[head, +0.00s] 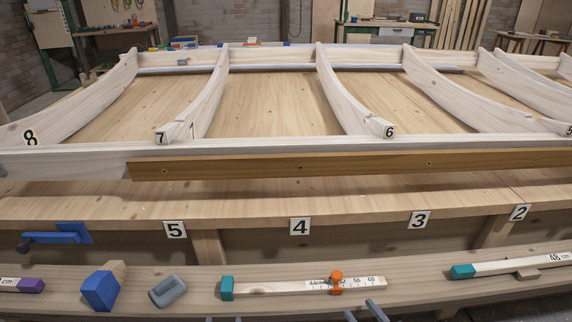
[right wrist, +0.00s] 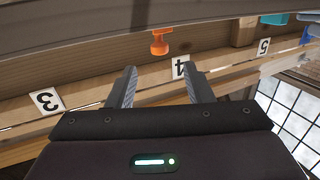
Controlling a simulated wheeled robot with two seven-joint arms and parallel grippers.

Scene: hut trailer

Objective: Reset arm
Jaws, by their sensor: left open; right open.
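My right gripper (right wrist: 161,88) is open in the right wrist view, with nothing between its two ribbed fingers. What look like its fingertips (head: 364,312) show at the bottom edge of the head view, in front of the near beam and just right of the orange slider (head: 336,282). The slider also shows in the right wrist view (right wrist: 159,43), beyond the fingers and apart from them.
The near beam (head: 420,290) carries a teal-ended measuring stick (head: 265,287), a blue block tool (head: 101,288), a grey block (head: 167,291) and another stick (head: 510,265). Behind it stands a bench with number plates and a wooden frame with curved ribs (head: 350,100). A blue clamp (head: 60,236) hangs at left.

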